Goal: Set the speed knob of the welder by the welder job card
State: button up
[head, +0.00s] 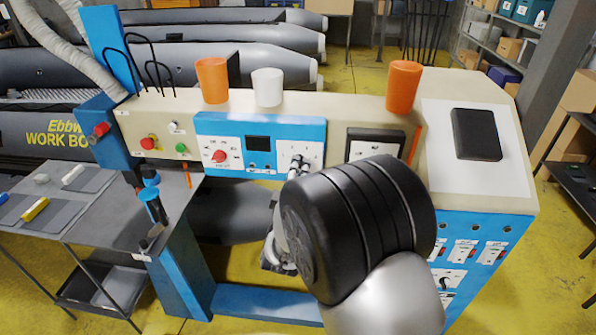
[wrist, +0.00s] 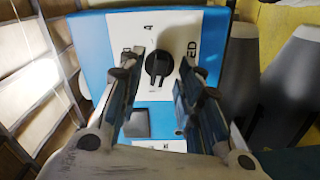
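The welder is a long beige and blue console with a blue panel (head: 260,127). In the wrist view a black knob (wrist: 158,65) sits on a white label with a "4" above it and the letters "ED" to its right. My gripper (wrist: 157,80) is open, with one finger on each side of the knob and a gap on both sides. In the head view my arm covers most of my gripper, and the fingers reach the right part of the blue panel. A white card in a dark frame (head: 373,146) is partly hidden by my arm; its text is unreadable.
A red knob (head: 219,156) and a dark display (head: 257,143) are on the blue panel. Orange cups (head: 212,80) and a white cup (head: 267,87) stand on top. A black tablet (head: 476,134) lies at the right. A grey cart (head: 90,215) stands at the left.

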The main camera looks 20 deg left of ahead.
jog(key=shift+w+a, duration=0.1)
jog(key=shift+w, duration=0.2)
jog(key=shift+c, duration=0.5)
grip_shut()
